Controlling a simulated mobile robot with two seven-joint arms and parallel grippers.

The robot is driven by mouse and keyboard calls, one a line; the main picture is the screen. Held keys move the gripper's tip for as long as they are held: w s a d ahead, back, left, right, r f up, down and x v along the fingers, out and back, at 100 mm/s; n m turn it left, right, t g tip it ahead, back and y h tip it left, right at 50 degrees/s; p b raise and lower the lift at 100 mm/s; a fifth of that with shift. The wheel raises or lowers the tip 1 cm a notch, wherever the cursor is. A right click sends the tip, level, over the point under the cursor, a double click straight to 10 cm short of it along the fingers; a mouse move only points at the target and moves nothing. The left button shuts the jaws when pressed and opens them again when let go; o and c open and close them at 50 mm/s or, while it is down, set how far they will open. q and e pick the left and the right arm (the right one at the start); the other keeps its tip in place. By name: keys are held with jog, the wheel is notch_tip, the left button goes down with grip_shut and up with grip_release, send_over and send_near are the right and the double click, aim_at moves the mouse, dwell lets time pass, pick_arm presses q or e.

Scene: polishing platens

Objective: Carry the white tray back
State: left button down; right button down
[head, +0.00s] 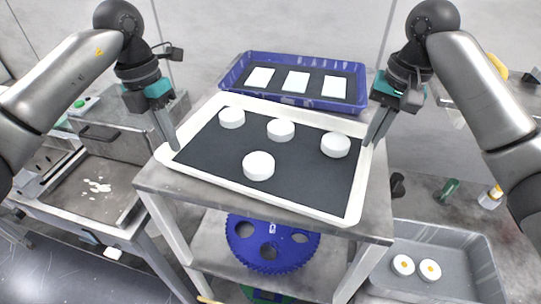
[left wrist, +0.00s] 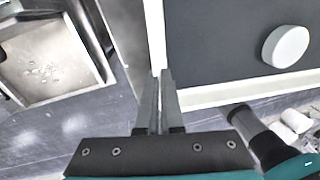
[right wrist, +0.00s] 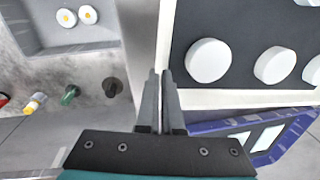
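The white tray (head: 290,206) is at the top of a grey metal stand and has a dark lining with several white round pucks (head: 258,166) on it. My left gripper (head: 172,145) is at the tray's left wall; in the left wrist view its fingers (left wrist: 160,74) are close together with the thin white rim (left wrist: 155,35) between the tips. My right gripper (head: 369,143) is at the right wall; in the right wrist view its fingers (right wrist: 159,74) close on the rim (right wrist: 165,35) likewise. I cannot tell whether the tray touches the stand.
A blue tray (head: 300,101) with three white rectangles lies just behind the white tray. The stand's top (head: 375,215) shows bare at the front right. A blue toothed disc (head: 270,262) is on the shelf below. A grey bin (head: 460,240) with two yellow-dotted white pucks is at lower right.

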pick_arm(q)
jog(key=shift+f, duration=0.2)
pick_arm(e)
jog(key=shift+f, duration=0.2)
pick_arm(q)
jog(key=c, duration=1.1)
grip_release()
jog(key=shift+r, duration=0.1)
pick_arm(e)
jog(key=c, duration=1.1)
grip_release()
jog(key=shift+r, duration=0.1)
